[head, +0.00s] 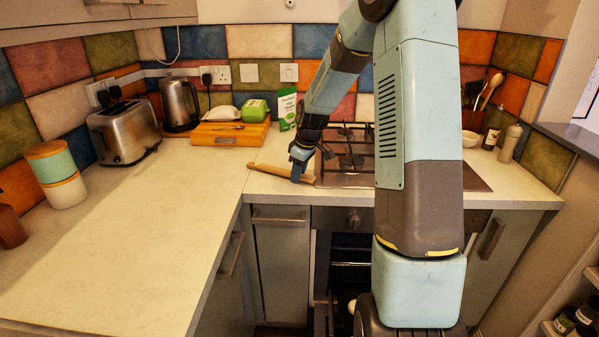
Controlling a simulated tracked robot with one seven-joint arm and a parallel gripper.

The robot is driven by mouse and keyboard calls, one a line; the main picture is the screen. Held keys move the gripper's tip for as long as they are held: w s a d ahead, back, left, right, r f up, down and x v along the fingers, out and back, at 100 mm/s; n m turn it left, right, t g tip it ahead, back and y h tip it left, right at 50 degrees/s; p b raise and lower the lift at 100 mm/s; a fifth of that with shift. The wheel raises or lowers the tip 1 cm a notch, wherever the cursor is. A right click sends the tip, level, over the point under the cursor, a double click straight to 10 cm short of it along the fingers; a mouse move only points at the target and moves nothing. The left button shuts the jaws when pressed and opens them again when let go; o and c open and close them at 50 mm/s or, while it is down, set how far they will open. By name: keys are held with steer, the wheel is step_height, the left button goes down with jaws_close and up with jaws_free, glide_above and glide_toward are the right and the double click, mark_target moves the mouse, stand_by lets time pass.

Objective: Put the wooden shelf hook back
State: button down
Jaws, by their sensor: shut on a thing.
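A long, light-brown wooden piece (272,171), which I take to be the wooden shelf hook, lies slanted at the front left of the hob. It is at the worktop, but I cannot tell whether it rests on it or is held just above. My gripper (297,170) points down and is shut on this piece towards its right end. The fingers hide part of it. No place where the hook hangs can be made out.
The hob (350,160) is just right of my gripper. The left worktop (130,240) is mostly clear. Bottles (509,142) stand at the right.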

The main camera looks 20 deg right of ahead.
steer(key=shift+s+f, duration=0.2)
steer(key=shift+f, duration=0.2)
steer(key=shift+s+f, duration=0.1)
steer(key=shift+f, duration=0.1)
steer(key=c, duration=0.8)
jaws_free()
steer(key=shift+r, duration=0.3)
steer(key=v, duration=1.3)
steer(key=s+a+r+m+t+h, duration=0.1)
steer(key=s+a+r+m, duration=0.15)
steer(key=s+r, duration=0.4)
steer(key=s+a+r+m+t+h, duration=0.1)
steer(key=s+a+r+m, duration=0.2)
steer(key=s, duration=0.6)
steer(key=s+m, duration=0.1)
steer(key=s, duration=0.5)
steer(key=s+r+m+t, duration=0.1)
steer(key=s, duration=0.4)
steer(key=s+a+m, duration=0.1)
steer(key=s, duration=0.5)
steer(key=shift+s+r+m+t, duration=0.25)
steer(key=shift+s+t, duration=0.05)
